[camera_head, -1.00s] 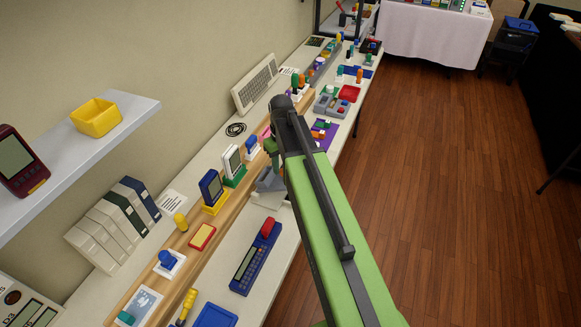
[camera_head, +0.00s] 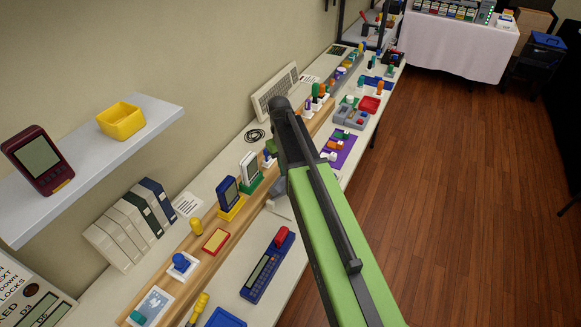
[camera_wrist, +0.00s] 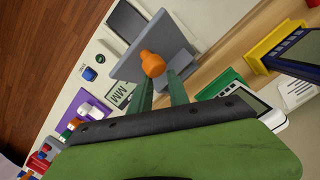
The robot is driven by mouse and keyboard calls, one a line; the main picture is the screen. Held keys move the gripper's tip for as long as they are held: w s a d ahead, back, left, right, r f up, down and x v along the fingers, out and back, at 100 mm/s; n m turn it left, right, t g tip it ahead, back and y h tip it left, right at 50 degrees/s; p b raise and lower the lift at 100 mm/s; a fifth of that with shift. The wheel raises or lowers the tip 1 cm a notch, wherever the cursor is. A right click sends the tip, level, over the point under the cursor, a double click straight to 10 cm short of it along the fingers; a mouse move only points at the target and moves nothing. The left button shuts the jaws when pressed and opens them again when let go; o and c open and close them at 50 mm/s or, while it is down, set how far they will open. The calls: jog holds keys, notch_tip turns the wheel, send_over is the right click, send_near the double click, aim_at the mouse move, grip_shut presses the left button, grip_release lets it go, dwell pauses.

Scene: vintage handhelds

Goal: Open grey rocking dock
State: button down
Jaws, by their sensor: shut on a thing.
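In the wrist view, my gripper (camera_wrist: 161,78) has its two dark green fingers at an orange knob (camera_wrist: 152,64) and is shut on it. The knob stands against the flat grey panel of the grey rocking dock (camera_wrist: 160,42). The panel appears tilted; I cannot tell its exact angle. A dark rectangular patch (camera_wrist: 126,20) shows beside the panel. In the head view my arm covers the gripper, the knob and most of the dock.
Blue (camera_head: 228,192) and white (camera_head: 250,168) handhelds stand in yellow and green docks on the wooden rail beside my arm. A long blue device (camera_head: 267,266) lies in front. A purple mat (camera_head: 340,152) lies beyond. Open floor (camera_head: 450,200) is at right.

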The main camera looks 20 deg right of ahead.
jog(key=shift+s+a, duration=0.35)
jog(key=shift+a, duration=0.25)
jog(key=c, duration=1.7)
grip_release()
jog(key=o, duration=0.5)
jog(key=shift+a, duration=0.15)
jog(key=shift+o, duration=0.4)
jog(key=shift+r, duration=0.1)
jog(key=shift+d+r+p, duration=0.2)
jog(key=shift+r+p, duration=0.25)
notch_tip(320, 180, up, 16)
jog(key=w+p, duration=0.1)
jog(key=p, duration=1.5)
jog(key=shift+w+a+r, duration=0.2)
jog(key=shift+w+a, duration=0.15)
jog(key=shift+a, duration=0.1)
